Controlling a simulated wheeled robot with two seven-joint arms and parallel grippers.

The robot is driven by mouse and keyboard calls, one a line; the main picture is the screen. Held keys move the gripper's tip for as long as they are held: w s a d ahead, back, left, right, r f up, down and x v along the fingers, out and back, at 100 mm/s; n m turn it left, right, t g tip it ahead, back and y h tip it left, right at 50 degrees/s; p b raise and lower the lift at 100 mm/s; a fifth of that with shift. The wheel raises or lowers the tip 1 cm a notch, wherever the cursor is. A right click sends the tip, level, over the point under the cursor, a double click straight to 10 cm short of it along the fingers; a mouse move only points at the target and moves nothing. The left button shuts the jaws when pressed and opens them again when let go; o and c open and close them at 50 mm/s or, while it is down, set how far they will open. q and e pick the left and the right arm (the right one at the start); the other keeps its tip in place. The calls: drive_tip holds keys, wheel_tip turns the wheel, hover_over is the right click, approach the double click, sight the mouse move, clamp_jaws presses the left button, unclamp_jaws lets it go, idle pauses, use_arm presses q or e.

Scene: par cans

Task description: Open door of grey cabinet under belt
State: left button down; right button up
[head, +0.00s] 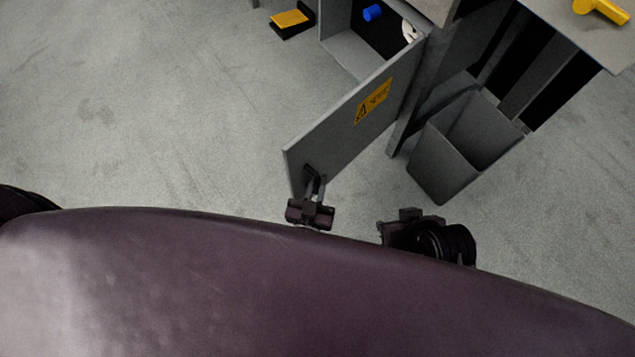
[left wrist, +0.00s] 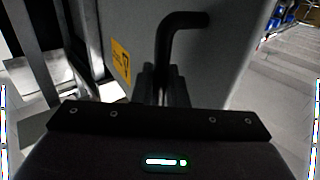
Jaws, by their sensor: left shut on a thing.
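The grey cabinet (head: 343,50) stands at the top of the head view with its door (head: 345,125) swung well out, so part of the inside shows. The door bears a yellow warning label and a black bar handle (head: 309,172) near its free edge. My left gripper (head: 316,186) is shut on this handle. In the left wrist view, the fingers (left wrist: 164,85) close around the lower part of the bent black handle (left wrist: 178,32), with the grey door (left wrist: 215,65) behind. My right gripper (head: 400,224) is right of the door, partly hidden; its jaws cannot be made out.
A grey open bin (head: 460,150) stands on the floor right of the door, near the table legs. A blue item (head: 373,12) shows inside the cabinet. A yellow-and-black object (head: 291,20) is left of the cabinet. The floor (head: 150,110) left of the door is clear.

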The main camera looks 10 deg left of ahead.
use_arm(q)
drive_tip(key=shift+d, duration=0.1)
use_arm(e)
drive_tip(key=shift+d, duration=0.1)
use_arm(q)
drive_tip(key=c, duration=1.5)
unclamp_jaws()
drive_tip(key=shift+c, duration=0.2)
drive_tip(key=shift+s, duration=0.15)
drive_tip(key=shift+s, duration=0.35)
drive_tip(key=s+p, duration=0.1)
drive_tip(key=s, duration=0.6)
use_arm(e)
drive_tip(key=shift+s+d+g+h, duration=0.2)
drive_tip(key=shift+d+g+h, duration=0.1)
drive_tip(key=shift+d, duration=0.35)
